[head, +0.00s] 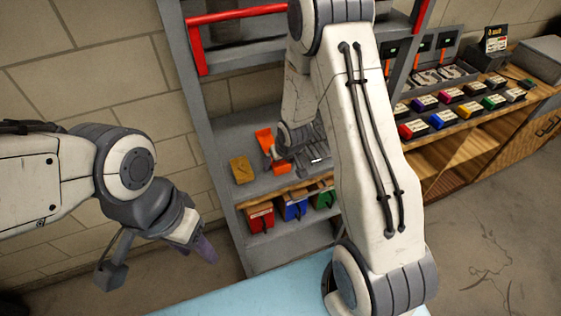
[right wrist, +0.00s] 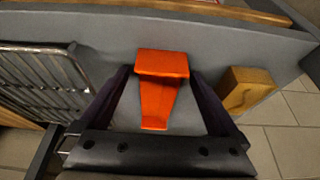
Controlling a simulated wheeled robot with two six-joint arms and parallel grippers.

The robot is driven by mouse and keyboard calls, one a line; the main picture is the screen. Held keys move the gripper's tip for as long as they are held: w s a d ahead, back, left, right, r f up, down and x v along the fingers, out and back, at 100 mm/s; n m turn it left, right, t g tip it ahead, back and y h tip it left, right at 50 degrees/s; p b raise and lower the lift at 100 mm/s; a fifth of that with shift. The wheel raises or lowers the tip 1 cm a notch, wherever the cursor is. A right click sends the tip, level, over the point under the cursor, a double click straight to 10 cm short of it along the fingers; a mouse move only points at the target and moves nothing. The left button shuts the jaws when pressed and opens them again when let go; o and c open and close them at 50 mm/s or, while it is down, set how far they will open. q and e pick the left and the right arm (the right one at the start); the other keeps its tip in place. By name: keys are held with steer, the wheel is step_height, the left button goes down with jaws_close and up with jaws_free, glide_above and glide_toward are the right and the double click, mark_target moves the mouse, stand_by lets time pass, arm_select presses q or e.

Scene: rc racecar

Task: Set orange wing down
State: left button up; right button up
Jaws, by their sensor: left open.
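The orange wing (head: 264,138) rests on the grey shelf, beside the yellow piece. In the right wrist view the orange wing (right wrist: 161,90) lies between the two dark fingers of my right gripper (right wrist: 161,85). The fingers are spread, with a gap visible on each side of the wing. In the head view my right gripper (head: 279,160) is at the shelf, partly hidden by its own arm. My left gripper (head: 204,247) is open and empty, low in front of the wall, well away from the wing.
A yellow piece (head: 242,170) stands near the wing; it also shows in the right wrist view (right wrist: 247,92). A wire rack (right wrist: 45,80) is on the other side. Red (head: 260,217), blue (head: 294,206) and green boxes sit on the shelf below. A bench with several coloured boxes is right.

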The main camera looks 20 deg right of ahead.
steer(key=shift+r, duration=0.3)
steer(key=p+v, duration=0.4)
steer(key=v, duration=0.8)
steer(key=s+a+r+n+g, duration=0.1)
steer(key=s+a+r+n, duration=0.2)
steer(key=s+a+r, duration=0.55)
steer(key=s+a+r+n+g, duration=0.1)
steer(key=s+a+r+n, duration=0.1)
steer(key=s, duration=0.5)
steer(key=s+a+r+n+g, duration=0.2)
steer(key=s+a, duration=0.3)
steer(key=s, duration=0.3)
steer(key=shift+s+a+r+g+y, duration=0.2)
steer(key=shift+r+g+y, duration=0.1)
steer(key=shift+r+y, duration=0.15)
